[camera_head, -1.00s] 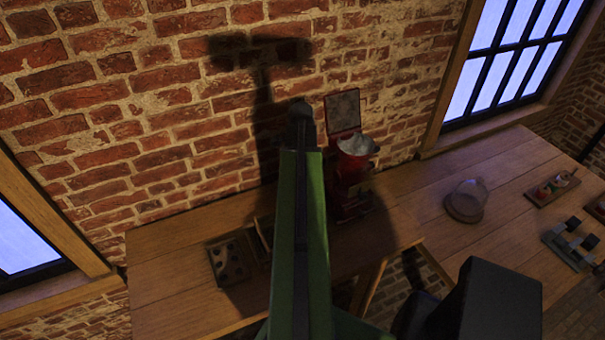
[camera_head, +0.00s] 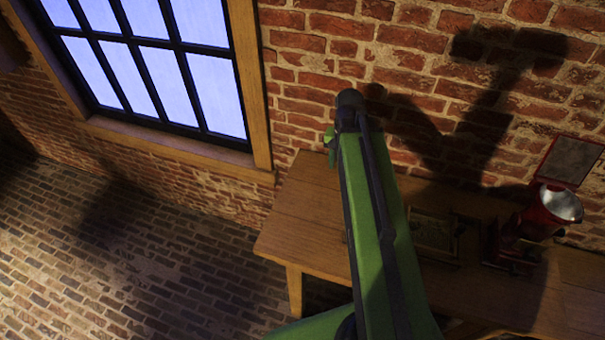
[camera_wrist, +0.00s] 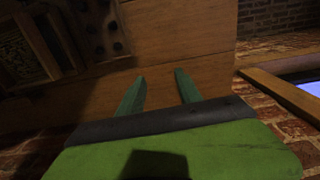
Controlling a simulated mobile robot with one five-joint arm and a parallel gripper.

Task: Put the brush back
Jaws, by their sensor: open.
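I cannot make out a brush in either view now. My gripper (camera_wrist: 160,92) is open in the wrist view, its two green fingers apart with nothing between them, over the bare wood of the table (camera_wrist: 190,30). In the head view my green arm reaches toward the wall and hides part of the table (camera_head: 310,210); the fingers are mostly hidden there. A dark block with several round holes (camera_wrist: 98,28) lies at the upper left of the wrist view, beside a dark tray with a ribbed inside (camera_wrist: 27,50).
A red machine with a metal bowl (camera_head: 540,215) stands on the table at the right. A dark tray (camera_head: 436,234) lies between it and my arm. The brick wall (camera_head: 420,60) and the window (camera_head: 150,65) are behind. The table's left part is clear.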

